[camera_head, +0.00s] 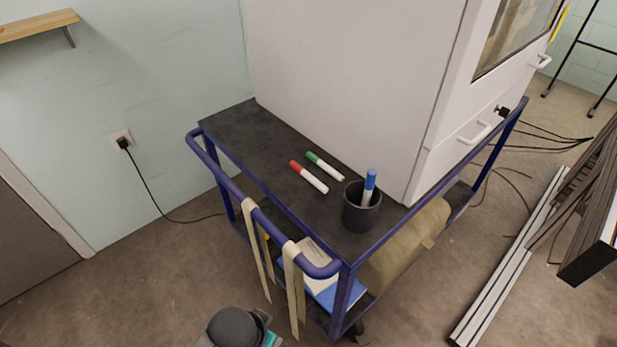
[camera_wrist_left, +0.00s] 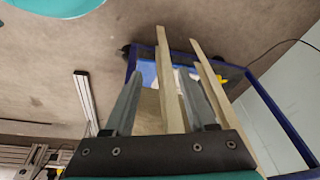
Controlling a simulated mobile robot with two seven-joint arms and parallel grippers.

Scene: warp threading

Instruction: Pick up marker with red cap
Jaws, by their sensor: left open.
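The marker with the red cap (camera_head: 309,177) lies on the dark top shelf of the blue cart (camera_head: 237,117), its red end toward the upper left. A green-capped marker (camera_head: 325,166) lies beside it, a little farther back. A dark cup (camera_head: 362,207) with a blue-capped marker (camera_head: 369,186) upright in it stands to their right. In the left wrist view my left gripper (camera_wrist_left: 162,74) is open, its fingers pointing toward the cart's hanging straps. No marker shows in that view. My right gripper is not in view.
A large white cabinet (camera_head: 345,75) stands on the cart, close behind the markers. A blue handle rail (camera_head: 228,183) with hanging beige straps (camera_head: 293,280) edges the near left side. A tan roll (camera_head: 405,243) lies on the lower shelf. Floor to the left is clear except a cable.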

